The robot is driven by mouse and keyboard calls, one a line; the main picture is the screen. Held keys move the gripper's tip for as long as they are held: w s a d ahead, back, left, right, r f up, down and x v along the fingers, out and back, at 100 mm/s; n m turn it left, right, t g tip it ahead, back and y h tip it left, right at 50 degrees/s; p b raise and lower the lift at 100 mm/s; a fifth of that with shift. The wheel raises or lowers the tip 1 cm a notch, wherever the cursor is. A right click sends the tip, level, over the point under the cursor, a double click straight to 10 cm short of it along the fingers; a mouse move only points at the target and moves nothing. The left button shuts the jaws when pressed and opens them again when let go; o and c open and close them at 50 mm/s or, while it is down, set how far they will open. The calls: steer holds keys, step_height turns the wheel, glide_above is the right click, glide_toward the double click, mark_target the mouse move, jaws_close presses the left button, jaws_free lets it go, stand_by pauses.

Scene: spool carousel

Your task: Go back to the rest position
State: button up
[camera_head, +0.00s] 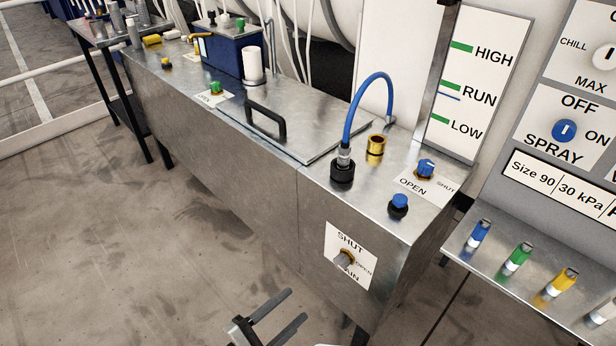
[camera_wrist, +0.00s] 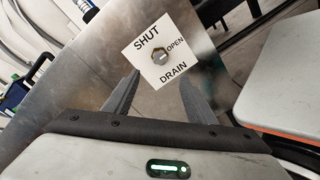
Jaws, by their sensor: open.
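My gripper (camera_head: 274,318) is open and empty at the bottom of the head view, in front of the metal cabinet's front face. In the wrist view, the two dark fingers of my gripper (camera_wrist: 158,98) stand apart with nothing between them. Beyond them is the white drain label (camera_wrist: 158,47) with SHUT, OPEN and DRAIN on it. The drain knob (camera_wrist: 159,59) sits at its middle and shows a gap from the fingers. In the head view the drain knob (camera_head: 344,259) is right of and above my gripper.
The metal cabinet (camera_head: 240,190) runs back to the left, with a black-handled lid (camera_head: 266,122), a blue hose (camera_head: 366,95) and a brass fitting (camera_head: 376,145) on top. A sloped shelf (camera_head: 500,262) with coloured plugs stands at right. The floor (camera_head: 120,260) at left is clear.

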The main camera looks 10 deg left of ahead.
steer(key=w+d+r+m+g+y, duration=0.1)
steer(key=d+r+m+g+y, duration=0.15)
steer(key=r+m+g, duration=0.4)
steer(key=w+d+r+m+g+y, duration=0.1)
steer(key=d+r+m+g, duration=0.2)
steer(key=r, duration=0.6)
steer(key=w+d+r+m+g+y, duration=0.25)
steer(key=d+r+g, duration=0.25)
steer(key=r, duration=0.3)
steer(key=s+d+r+m+t+y, duration=0.2)
steer(key=s+d+r+m+t, duration=0.15)
steer(key=d+r, duration=0.4)
steer(key=s+d+r+m+t+y, duration=0.3)
steer(key=d+r+m, duration=0.15)
steer(key=r, duration=0.55)
step_height(320, 180, up, 17)
steer(key=p, duration=1.7)
steer(key=shift+s+d+n, duration=0.2)
steer(key=shift+d+n, duration=0.2)
